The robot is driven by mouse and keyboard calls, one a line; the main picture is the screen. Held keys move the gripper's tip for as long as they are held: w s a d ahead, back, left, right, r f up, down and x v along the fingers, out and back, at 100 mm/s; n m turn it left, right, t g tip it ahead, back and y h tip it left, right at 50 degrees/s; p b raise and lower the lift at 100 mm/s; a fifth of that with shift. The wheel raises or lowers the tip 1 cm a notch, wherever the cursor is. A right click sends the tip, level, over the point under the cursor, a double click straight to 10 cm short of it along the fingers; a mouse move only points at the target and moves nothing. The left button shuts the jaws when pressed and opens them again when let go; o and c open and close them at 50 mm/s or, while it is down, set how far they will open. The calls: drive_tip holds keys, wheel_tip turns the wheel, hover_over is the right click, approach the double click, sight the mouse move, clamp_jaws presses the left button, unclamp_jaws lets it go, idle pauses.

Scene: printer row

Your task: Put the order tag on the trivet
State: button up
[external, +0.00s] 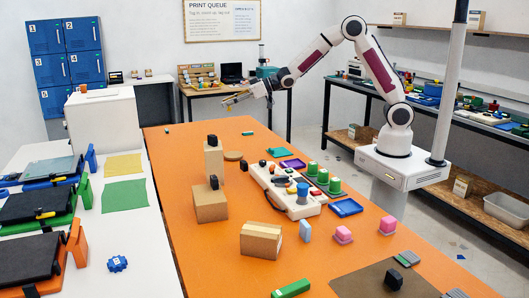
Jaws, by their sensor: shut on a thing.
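My gripper (238,98) is in the air above the far end of the orange table. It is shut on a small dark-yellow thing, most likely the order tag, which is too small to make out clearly. A round, flat, tan disc, which looks like the trivet (233,156), lies on the far part of the table. It is below my gripper in the picture, and its top looks bare. My gripper is well clear of it.
A cardboard box with a black piece on top (213,158) stands just left of the disc. A white control panel (280,180) and a purple tray (293,164) are to its right. The far left of the orange table is mostly clear.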

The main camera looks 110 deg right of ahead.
drive_tip(key=s+d, duration=0.2)
hover_over(233, 154)
wheel_tip(233, 154, down, 10)
drive_tip(key=shift+s+f, duration=0.1)
drive_tip(key=shift+f, duration=0.65)
drive_tip(key=shift+f, duration=3.15)
drive_tip(key=shift+f, duration=1.85)
drive_tip(key=shift+f, duration=0.15)
